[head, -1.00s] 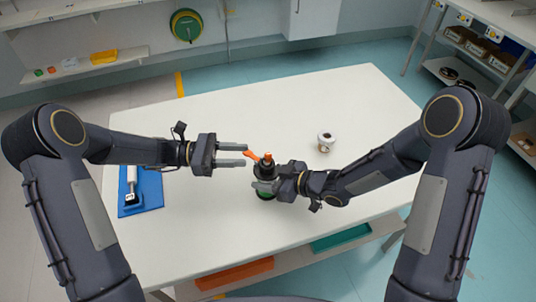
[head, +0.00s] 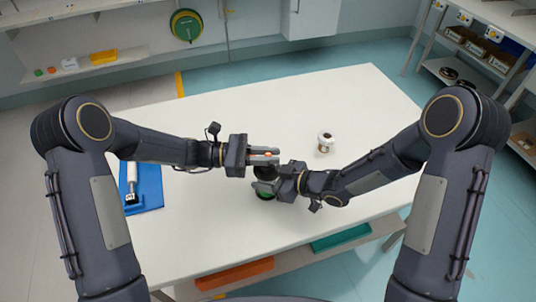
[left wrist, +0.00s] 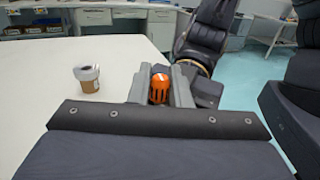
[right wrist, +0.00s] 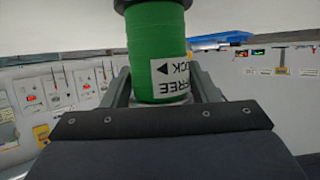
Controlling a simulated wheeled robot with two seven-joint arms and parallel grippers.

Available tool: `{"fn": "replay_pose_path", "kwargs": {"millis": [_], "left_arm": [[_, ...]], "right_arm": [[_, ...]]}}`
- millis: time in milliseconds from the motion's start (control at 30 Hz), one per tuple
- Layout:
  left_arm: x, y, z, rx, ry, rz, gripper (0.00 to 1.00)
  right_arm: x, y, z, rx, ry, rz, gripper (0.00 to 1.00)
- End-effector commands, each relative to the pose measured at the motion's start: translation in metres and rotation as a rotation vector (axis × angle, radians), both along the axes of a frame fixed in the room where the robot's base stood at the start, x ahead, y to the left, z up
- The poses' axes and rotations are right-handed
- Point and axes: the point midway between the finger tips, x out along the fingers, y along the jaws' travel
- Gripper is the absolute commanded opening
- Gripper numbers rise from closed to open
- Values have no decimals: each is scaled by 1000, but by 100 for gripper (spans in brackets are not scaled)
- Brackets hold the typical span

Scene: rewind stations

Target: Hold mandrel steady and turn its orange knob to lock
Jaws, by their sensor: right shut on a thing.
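The mandrel stands upright on the table, with a black upper body (head: 264,172) and a green lower part (right wrist: 157,50). A white label on the green part (right wrist: 174,80) shows upside-down, partly cut off lettering for FREE and LOCK, with a black arrow. My right gripper (head: 264,187) is shut on the mandrel from the right. My left gripper (head: 277,156) is at the mandrel's top, its fingers on either side of the orange knob (left wrist: 160,86). It looks open, with the knob between the fingers; contact is hard to tell. The fingers hide most of the knob in the head view.
A blue tray (head: 150,187) with a white and black tool lies at the left edge. The table's back is clear.

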Motion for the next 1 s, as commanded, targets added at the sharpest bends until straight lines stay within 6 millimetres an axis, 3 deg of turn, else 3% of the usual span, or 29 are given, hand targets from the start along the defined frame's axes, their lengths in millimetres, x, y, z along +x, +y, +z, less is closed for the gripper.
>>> {"fn": "replay_pose_path", "kwargs": {"millis": [133, 333, 700, 1000], "left_arm": [[0, 0, 0, 0, 0, 0, 0], [0, 1, 1, -4, 1, 54, 0], [1, 1, 1, -4, 1, 391, 0], [2, 1, 1, -2, -2, 427, 0]], "right_arm": [[0, 0, 0, 1, -1, -1, 24], [0, 0, 0, 1, -1, -1, 24], [0, 0, 0, 1, 0, 0, 24], [0, 0, 0, 0, 0, -1, 24]]}}
